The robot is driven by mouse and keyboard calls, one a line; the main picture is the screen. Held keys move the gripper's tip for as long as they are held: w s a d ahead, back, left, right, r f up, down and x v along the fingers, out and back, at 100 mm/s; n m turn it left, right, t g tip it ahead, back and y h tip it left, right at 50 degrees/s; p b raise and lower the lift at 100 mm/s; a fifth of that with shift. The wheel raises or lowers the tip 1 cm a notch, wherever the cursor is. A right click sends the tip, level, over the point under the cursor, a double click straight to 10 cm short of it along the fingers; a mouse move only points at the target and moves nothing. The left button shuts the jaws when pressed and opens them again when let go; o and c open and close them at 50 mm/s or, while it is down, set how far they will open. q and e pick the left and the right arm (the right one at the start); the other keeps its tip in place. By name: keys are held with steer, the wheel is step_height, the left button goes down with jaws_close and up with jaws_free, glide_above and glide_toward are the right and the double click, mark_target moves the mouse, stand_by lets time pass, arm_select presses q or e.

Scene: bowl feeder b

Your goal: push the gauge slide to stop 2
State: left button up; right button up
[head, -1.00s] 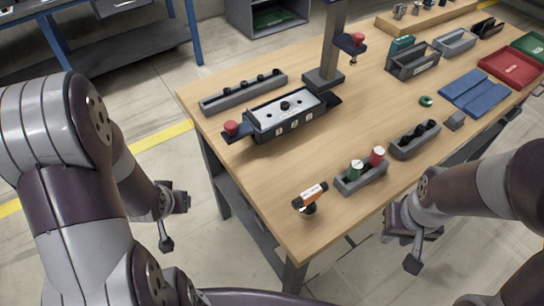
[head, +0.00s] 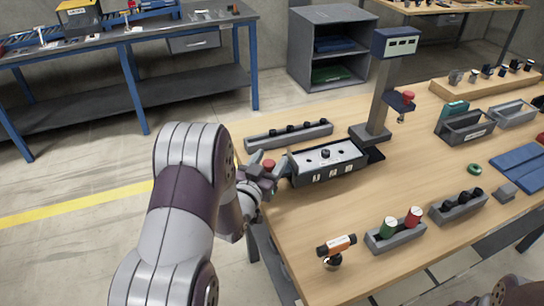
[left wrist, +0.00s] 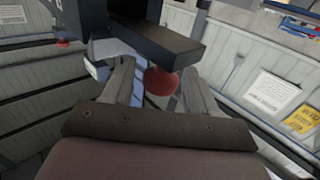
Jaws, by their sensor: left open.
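The gauge (head: 318,176) is a dark box with a pale top, a black knob on it and the numbers 1, 2 and 3 along its front. A red knob (head: 268,165) stands at its left end, partly behind my left gripper (head: 274,176). The left gripper is open at that end. In the left wrist view the red knob (left wrist: 160,82) shows between the two spread fingers of the left gripper (left wrist: 156,78), under a dark bar (left wrist: 155,42). I cannot tell whether a finger touches the knob. My right gripper is out of view.
A grey holder with black pegs (head: 290,137) lies behind the gauge. A post with a display (head: 394,44) stands at its right. The table between is clear.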

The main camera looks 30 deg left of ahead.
mark_target(351, 146)
arm_select(q)
steer(key=shift+w, duration=0.8)
jaws_close()
steer(key=w+d+b, duration=0.2)
steer(key=w+d, duration=0.3)
steer(key=w+d+b, duration=0.2)
steer(key=w+d, duration=0.3)
steer(key=w, duration=0.1)
steer(key=w+d+b, duration=0.3)
steer(key=w+d, duration=0.2)
steer(key=w, duration=0.1)
steer(key=shift+w+r, duration=0.1)
steer(key=shift+w, duration=0.15)
steer(key=shift+w+d+r, duration=0.1)
steer(key=shift+w+d, duration=0.2)
steer(key=shift+w, duration=0.15)
steer(key=shift+r, duration=0.1)
jaws_free()
steer(key=shift+s, duration=0.15)
